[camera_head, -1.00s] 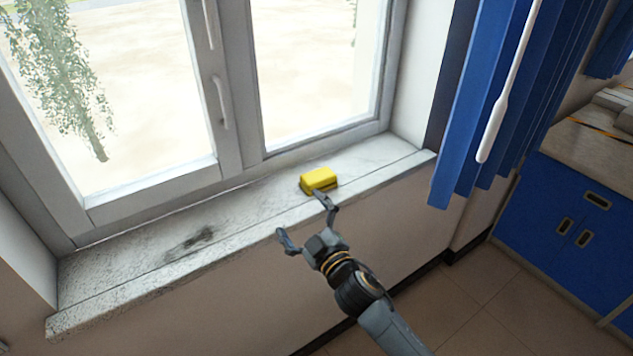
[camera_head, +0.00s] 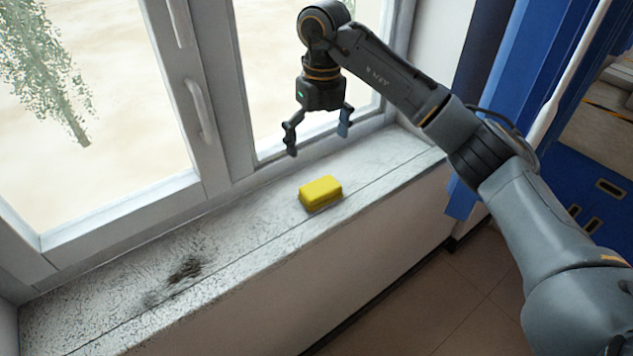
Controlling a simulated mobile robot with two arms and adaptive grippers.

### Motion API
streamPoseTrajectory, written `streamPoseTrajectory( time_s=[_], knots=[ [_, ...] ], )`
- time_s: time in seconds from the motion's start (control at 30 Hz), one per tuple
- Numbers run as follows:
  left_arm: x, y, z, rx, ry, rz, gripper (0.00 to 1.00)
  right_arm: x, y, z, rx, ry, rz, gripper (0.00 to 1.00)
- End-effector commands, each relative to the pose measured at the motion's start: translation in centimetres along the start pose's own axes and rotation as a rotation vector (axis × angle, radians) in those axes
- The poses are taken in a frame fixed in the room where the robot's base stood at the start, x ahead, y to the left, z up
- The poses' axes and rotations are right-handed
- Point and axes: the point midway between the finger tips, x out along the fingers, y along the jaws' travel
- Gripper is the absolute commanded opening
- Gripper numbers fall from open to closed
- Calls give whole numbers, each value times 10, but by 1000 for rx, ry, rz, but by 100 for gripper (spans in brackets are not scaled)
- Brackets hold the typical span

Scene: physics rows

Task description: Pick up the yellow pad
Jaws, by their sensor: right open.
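The yellow pad (camera_head: 320,192) is a small block with rounded edges. It lies on the pale stone window sill (camera_head: 235,235), right of the middle of the view. My right gripper (camera_head: 318,145) is above the pad in the picture, pointing down, with its two fingers spread apart and nothing between them. A gap shows between the fingertips and the pad. My left gripper is not in view.
The window frame (camera_head: 222,90) with its handle (camera_head: 198,108) rises behind the sill. A dark smudge (camera_head: 185,268) marks the sill at left. The sill left of the pad is clear.

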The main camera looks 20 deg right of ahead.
Motion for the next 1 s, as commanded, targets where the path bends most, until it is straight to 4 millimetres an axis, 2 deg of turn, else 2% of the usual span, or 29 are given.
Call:
streamPoseTrajectory(
  time_s=[0.07,0.13,0.37,0.5,0.73,0.87,1.0],
  knots=[
    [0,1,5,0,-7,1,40,2,-8,-3,14,14,-32,100],
    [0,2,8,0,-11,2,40,12,-9,-4,16,20,-38,100],
    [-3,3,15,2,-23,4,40,56,-10,-5,14,18,-34,100],
    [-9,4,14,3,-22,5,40,73,-11,-4,15,16,-35,100],
    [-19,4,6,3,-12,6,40,89,-9,-5,13,18,-33,100],
    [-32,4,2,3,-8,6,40,109,-8,-5,14,19,-33,100],
    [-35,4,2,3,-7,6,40,127,-10,-4,14,16,-33,100]
  ],
)
